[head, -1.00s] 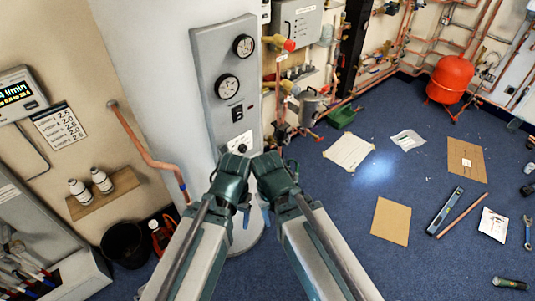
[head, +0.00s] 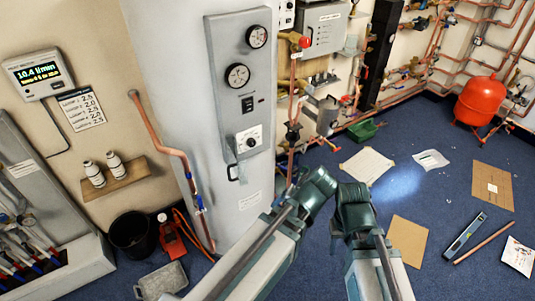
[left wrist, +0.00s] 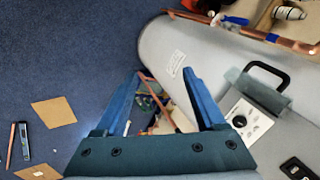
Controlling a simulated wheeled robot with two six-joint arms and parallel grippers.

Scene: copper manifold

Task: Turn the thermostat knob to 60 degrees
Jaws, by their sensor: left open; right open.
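The thermostat knob (head: 249,139) is a small round dial on a white plate, low on the grey panel (head: 216,62) of a large pale cylinder. Its setting is too small to read. It also shows in the left wrist view (left wrist: 239,121), to the right of the fingers. My left gripper (left wrist: 161,75) is open, with nothing between its blue fingers, and apart from the knob. In the head view it is below and right of the knob. My right gripper (head: 338,228) is open, farther right, over the blue floor, its fingers partly hidden by its wrist.
Two round gauges (head: 237,76) and a black switch (head: 248,104) sit above the knob. A black handle (head: 236,172) sticks out below it. A copper pipe (head: 165,145) runs up left of the cylinder (head: 170,60). Pipework and valves stand close on the right.

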